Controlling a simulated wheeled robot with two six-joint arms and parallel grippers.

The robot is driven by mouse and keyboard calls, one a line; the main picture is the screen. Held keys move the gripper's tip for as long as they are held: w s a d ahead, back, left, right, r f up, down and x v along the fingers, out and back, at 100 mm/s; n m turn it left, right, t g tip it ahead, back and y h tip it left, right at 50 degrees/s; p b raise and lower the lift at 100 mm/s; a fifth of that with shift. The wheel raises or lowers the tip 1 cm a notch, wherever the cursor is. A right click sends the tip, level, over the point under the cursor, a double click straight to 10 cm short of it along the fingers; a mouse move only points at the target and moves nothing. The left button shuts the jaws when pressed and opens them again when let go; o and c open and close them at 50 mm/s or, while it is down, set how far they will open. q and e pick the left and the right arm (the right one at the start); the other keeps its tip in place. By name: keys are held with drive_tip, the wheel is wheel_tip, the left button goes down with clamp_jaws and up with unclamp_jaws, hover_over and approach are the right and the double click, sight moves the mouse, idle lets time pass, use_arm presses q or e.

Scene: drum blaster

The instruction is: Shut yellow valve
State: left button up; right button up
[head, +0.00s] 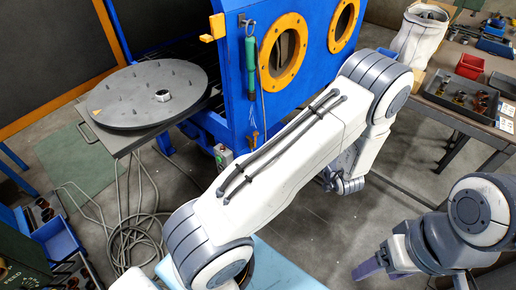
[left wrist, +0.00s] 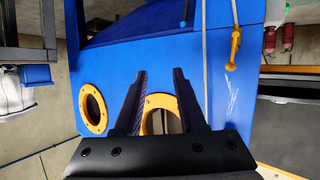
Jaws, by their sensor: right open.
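The yellow valve (head: 254,137) is a small yellow-orange handle low on the front of the blue blast cabinet (head: 238,80). In the left wrist view the valve (left wrist: 234,48) shows upper right, beside a pale hose. My left gripper (left wrist: 162,72) is open and empty there, apart from the valve, with the blue panel and a porthole behind its fingers. In the head view my arm hides the left fingers. My right gripper (head: 368,268) is open at the lower right, away from the cabinet; its fingers show only partly.
Two orange-rimmed portholes (head: 283,52) and a green cylinder (head: 250,68) are on the cabinet. A round turntable (head: 150,95) stands at its left. Loose cables (head: 135,215) lie on the floor. A workbench (head: 450,108) with bins stands at the right.

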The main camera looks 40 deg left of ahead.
sight(256, 136)
use_arm(q)
drive_tip(key=s+a+f+n+g+y+b, duration=0.2)
drive_tip(key=s+a+f+g+y, duration=0.15)
drive_tip(key=s+a+y, duration=0.35)
drive_tip(key=shift+t, duration=0.25)
drive_tip(key=x, duration=0.7)
drive_tip(key=f+x, duration=0.1)
drive_tip(key=x, duration=0.3)
drive_tip(key=shift+s+a+p, duration=0.35)
drive_tip(key=shift+p, duration=0.05)
use_arm(e)
wheel_tip(256, 136, down, 2)
drive_tip(key=shift+f, duration=0.25)
use_arm(q)
clamp_jaws()
drive_tip(key=shift+w+r, duration=0.1)
drive_tip(key=shift+r, duration=0.1)
